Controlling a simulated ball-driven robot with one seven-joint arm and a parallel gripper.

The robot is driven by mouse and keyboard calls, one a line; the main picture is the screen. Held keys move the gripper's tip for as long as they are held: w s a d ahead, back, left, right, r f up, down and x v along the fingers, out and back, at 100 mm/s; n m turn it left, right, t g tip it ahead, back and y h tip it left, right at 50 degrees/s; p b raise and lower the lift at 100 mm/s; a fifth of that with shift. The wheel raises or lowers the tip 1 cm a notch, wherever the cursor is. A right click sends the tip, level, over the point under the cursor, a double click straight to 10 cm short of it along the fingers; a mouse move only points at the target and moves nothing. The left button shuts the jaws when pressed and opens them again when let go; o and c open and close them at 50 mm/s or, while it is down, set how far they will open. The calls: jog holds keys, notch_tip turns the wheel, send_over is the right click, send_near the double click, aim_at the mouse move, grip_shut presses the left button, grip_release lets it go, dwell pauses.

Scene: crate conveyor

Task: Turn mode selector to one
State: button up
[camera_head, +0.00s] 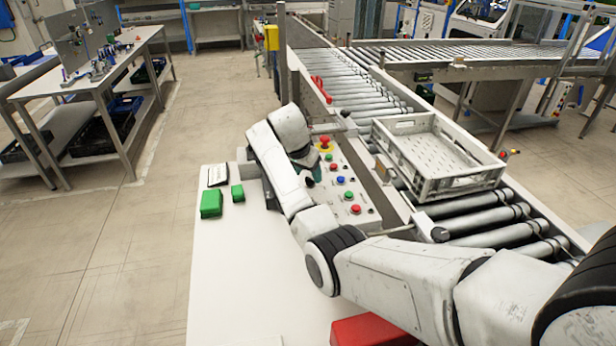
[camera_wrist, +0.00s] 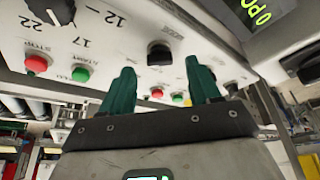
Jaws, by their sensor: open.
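The white control panel (camera_head: 362,190) carries coloured buttons and small black knobs along the conveyor's side. In the wrist view, a black selector knob (camera_wrist: 159,54) stands on the panel (camera_wrist: 110,50) beyond and between the green fingertips of my gripper (camera_wrist: 160,66). The fingers are apart, with nothing held between them; whether they touch the knob cannot be told. A second black rotary knob (camera_wrist: 37,63), with printed numbers around it, is at the left. Which knob is the mode selector is not readable. In the head view my arm partly hides the gripper over the panel.
A red mushroom button (camera_head: 325,143) on yellow sits at the panel's far end. A grey crate (camera_head: 440,187) rests on the rollers to the right. Green blocks (camera_head: 211,204) and a red block (camera_head: 372,331) lie on the white table (camera_head: 240,290), which is otherwise largely clear.

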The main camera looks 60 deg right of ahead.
jog(key=b+v, duration=0.1)
jog(key=v, duration=0.7)
jog(key=shift+r, duration=0.2)
